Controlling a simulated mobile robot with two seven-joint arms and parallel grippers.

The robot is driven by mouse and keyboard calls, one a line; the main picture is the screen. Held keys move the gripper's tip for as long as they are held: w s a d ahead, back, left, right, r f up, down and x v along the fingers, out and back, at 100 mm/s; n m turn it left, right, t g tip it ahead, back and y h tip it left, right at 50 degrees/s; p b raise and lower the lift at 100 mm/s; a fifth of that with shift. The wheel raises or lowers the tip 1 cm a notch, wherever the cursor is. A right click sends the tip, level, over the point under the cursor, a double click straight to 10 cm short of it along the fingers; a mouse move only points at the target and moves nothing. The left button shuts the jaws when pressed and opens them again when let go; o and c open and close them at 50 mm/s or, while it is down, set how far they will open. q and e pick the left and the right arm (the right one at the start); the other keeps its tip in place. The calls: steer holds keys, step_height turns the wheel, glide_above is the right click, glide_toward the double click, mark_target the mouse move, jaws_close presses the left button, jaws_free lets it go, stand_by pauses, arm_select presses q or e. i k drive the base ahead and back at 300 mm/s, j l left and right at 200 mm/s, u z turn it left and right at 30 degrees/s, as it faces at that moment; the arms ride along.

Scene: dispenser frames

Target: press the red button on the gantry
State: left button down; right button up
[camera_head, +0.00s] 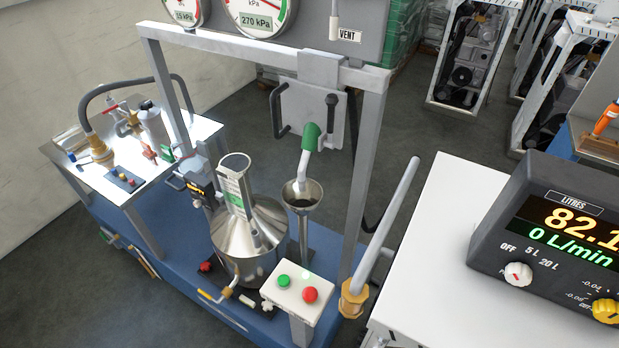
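A red button (310,295) sits beside a green button (284,281) on the sloped top of a white control box (296,305). The box stands on a grey post at the front of the blue platform, below the grey gantry frame (368,165). Nothing covers the red button. Neither of my grippers is in view.
A steel vessel (250,243) and a funnel (302,192) under a green-handled nozzle (311,137) stand behind the box. A slanted grey pipe (385,228) rises from a brass fitting (353,299) at its right. A white cabinet (430,290) carries a litres display (560,225).

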mark_target(310, 294)
steer(key=i+j+z, duration=0.15)
steer(key=j, duration=0.2)
steer(key=i+j+z, duration=0.15)
steer(key=j, duration=0.2)
steer(key=i+j+z, duration=0.15)
steer(key=j, duration=0.25)
steer(key=k, duration=0.05)
